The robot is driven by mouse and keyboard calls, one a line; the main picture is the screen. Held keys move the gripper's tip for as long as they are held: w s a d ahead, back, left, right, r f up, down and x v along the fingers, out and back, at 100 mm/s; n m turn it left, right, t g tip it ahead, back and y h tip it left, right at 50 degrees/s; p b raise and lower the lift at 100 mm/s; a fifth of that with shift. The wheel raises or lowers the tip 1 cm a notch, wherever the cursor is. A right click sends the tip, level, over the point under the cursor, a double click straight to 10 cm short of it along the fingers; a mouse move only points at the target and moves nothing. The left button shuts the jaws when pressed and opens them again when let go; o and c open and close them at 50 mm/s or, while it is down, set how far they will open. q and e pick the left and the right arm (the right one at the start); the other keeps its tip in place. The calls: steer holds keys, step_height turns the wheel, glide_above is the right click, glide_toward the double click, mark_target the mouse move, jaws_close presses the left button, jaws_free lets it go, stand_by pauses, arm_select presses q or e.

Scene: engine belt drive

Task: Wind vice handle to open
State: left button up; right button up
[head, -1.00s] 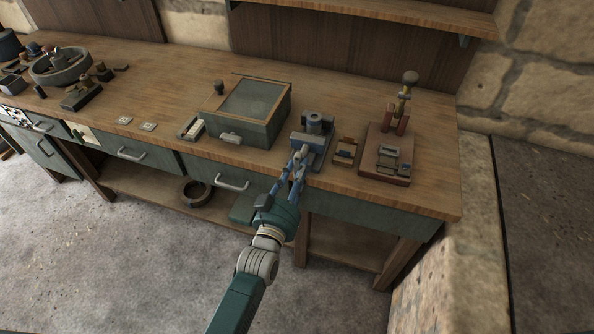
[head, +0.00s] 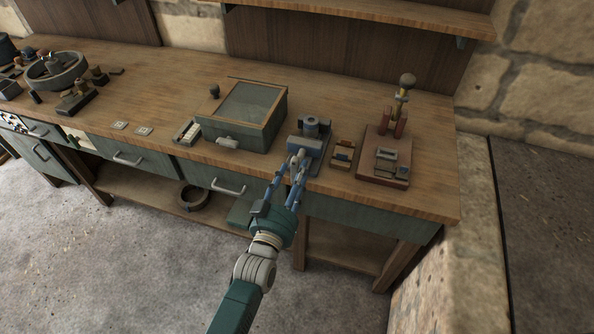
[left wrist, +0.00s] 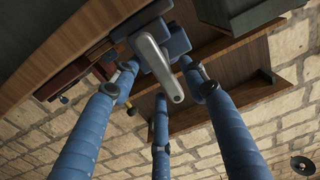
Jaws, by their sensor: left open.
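The blue vice (head: 309,139) stands at the front edge of the bench, and its body shows in the left wrist view (left wrist: 172,38). Its pale grey handle (left wrist: 158,66) points out toward my left gripper; in the head view the handle (head: 297,158) shows small at the vice's front. My left gripper (head: 293,170) is open in front of the vice. In the left wrist view its blue fingers (left wrist: 158,90) are spread around the handle's free end, with gaps visible between them and the handle. My right gripper is not in view.
A green box with a framed lid (head: 247,105) stands left of the vice. To the right are a small wooden block holder (head: 342,154) and a reddish base with a post (head: 384,160). Drawers with handles (head: 228,188) line the bench front. The floor before the bench is clear.

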arm_select(q)
steer(key=v, duration=1)
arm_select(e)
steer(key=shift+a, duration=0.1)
arm_select(q)
steer(key=s+a+f+g+y, duration=0.1)
steer(key=s+a+f+g, duration=0.2)
steer(key=f, duration=0.8)
steer(key=s+a+f+g+y+b, duration=0.15)
steer(key=s+f, duration=0.35)
steer(key=f, duration=0.7)
steer(key=s+a+f+g, duration=0.2)
steer(key=s+f+g, duration=0.2)
steer(key=f, duration=0.7)
steer(key=s+a+f+g+y, duration=0.1)
steer(key=s+a+f, duration=0.3)
steer(key=s, duration=0.5)
steer(key=s+a+f+g+y, duration=0.1)
steer(key=s+a+f+g, duration=0.3)
steer(key=s+f, duration=0.4)
steer(key=s+a+f+n+g+y, duration=0.1)
steer(key=s+a+f+g, duration=0.1)
steer(key=s+a+f, duration=0.4)
steer(key=s, duration=0.5)
steer(key=shift+s+f+g, duration=0.15)
steer(key=shift+s+g, duration=0.2)
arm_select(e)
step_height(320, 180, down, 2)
